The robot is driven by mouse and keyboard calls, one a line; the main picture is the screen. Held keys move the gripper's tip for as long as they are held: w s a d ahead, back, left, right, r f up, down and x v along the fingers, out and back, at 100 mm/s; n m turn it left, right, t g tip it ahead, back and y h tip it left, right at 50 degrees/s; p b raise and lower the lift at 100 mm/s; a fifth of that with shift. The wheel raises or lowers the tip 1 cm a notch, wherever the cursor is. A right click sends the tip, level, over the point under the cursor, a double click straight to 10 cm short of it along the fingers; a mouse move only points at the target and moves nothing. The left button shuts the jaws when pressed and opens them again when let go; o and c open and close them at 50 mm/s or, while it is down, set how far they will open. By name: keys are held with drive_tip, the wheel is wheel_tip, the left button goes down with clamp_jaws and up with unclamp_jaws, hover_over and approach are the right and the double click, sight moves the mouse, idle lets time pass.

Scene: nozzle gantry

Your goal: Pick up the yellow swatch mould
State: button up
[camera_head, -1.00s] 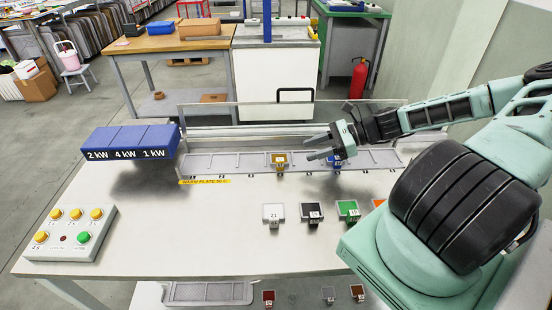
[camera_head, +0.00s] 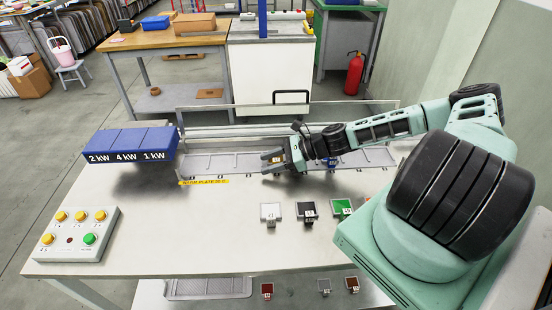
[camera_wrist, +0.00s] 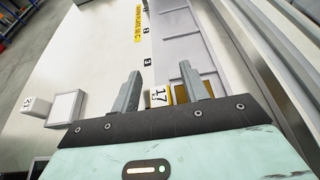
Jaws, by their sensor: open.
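The yellow swatch mould (camera_wrist: 181,94) sits on the warm plate (camera_head: 200,164), with its white label marked 17 facing up in the wrist view. In the head view my gripper covers most of it. My gripper (camera_wrist: 160,72) is open, its two fingers apart, with the mould low between them near the finger bases in the picture.
A blue swatch (camera_head: 332,162) is on the plate, partly behind my arm. White (camera_head: 270,211), black (camera_head: 307,209) and green (camera_head: 342,206) swatches lie on the table in front. A blue heater block (camera_head: 130,142) stands left, and a button box (camera_head: 75,233) at front left. The middle-left tabletop is clear.

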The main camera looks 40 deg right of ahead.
clamp_jaws()
